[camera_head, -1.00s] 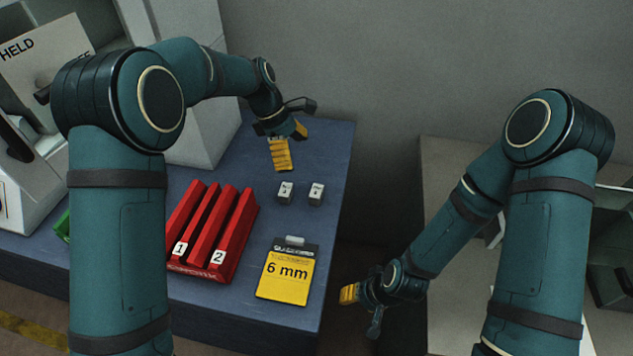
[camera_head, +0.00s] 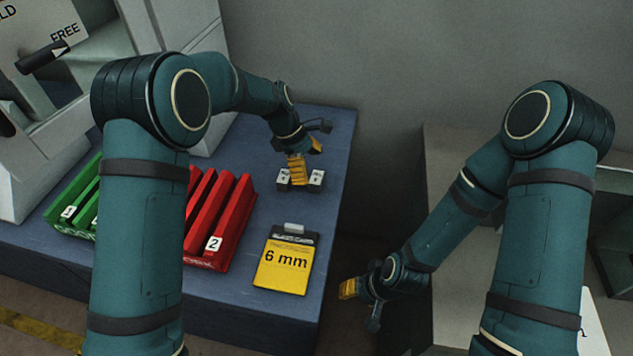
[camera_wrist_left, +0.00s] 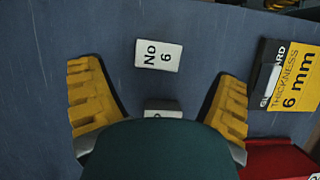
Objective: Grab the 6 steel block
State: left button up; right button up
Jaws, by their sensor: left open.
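The steel block marked "No 6" (camera_wrist_left: 158,55) lies on the blue table between my left gripper's fingers and ahead of them in the left wrist view. In the head view it is the right one of two small blocks (camera_head: 316,180). The second steel block (camera_head: 283,178) sits left of it; in the left wrist view it (camera_wrist_left: 162,108) is mostly hidden behind my wrist housing. My left gripper (camera_head: 306,164) is open and empty above the blocks, with its yellow fingers wide apart in the wrist view (camera_wrist_left: 159,78). My right gripper (camera_head: 358,302) hangs low beside the table; its jaws are unclear.
A yellow "6 mm" card on a dark board (camera_head: 286,262) lies in front of the blocks. A red slotted holder (camera_head: 232,225) and a green holder (camera_head: 70,205) stand to the left. A grey machine with a lever (camera_head: 40,60) is at the far left. The table's right edge is close.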

aim_at(315, 177)
pick_arm(q)
jog(key=b+x, duration=0.1)
jog(key=x, duration=0.4)
jog(key=shift+w, duration=0.15)
jog(key=shift+r, duration=0.1)
jog(key=c, duration=1.4)
